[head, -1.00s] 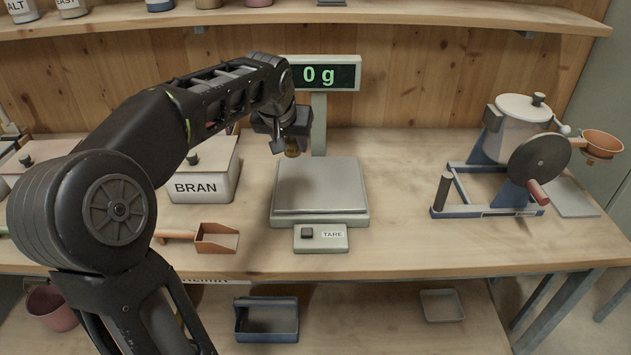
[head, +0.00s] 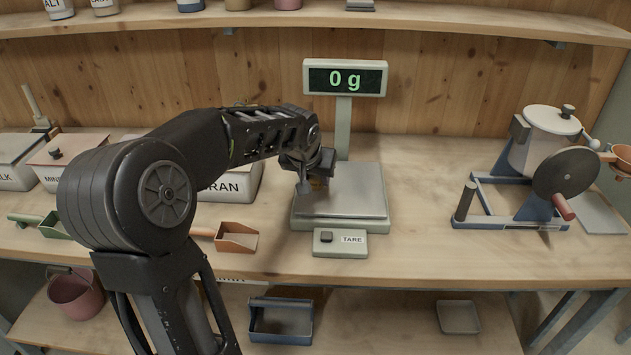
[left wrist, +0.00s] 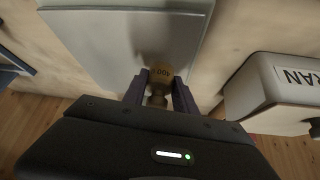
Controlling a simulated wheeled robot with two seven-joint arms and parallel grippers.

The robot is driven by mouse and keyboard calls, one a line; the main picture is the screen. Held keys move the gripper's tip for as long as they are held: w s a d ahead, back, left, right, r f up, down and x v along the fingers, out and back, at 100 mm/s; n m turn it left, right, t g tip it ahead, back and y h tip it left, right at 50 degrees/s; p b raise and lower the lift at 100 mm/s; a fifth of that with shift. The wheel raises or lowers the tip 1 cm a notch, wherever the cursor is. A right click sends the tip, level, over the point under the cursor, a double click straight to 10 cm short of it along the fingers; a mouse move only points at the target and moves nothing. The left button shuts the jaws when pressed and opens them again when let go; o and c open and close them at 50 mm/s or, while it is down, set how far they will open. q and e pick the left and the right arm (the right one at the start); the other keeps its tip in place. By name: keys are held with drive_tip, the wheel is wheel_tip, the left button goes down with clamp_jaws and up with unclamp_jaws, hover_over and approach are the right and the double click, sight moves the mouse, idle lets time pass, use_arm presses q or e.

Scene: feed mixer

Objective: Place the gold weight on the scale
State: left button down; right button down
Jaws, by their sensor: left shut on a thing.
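The gold weight (left wrist: 161,74) is between the fingers of my left gripper (left wrist: 158,92) in the left wrist view, with its marked top showing. The scale display (head: 345,79) reads 0 g. My right gripper is not in view.
The BRAN box (head: 240,185) stands just left of the scale, partly behind my arm. The TARE button box (head: 340,243) is in front. An orange scoop (head: 237,237) lies front left. A mill (head: 545,160) stands at the right, with clear bench between.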

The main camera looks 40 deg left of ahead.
use_arm(q)
drive_tip(key=shift+f, duration=0.75)
drive_tip(key=shift+f, duration=0.15)
drive_tip(key=c, duration=1)
unclamp_jaws()
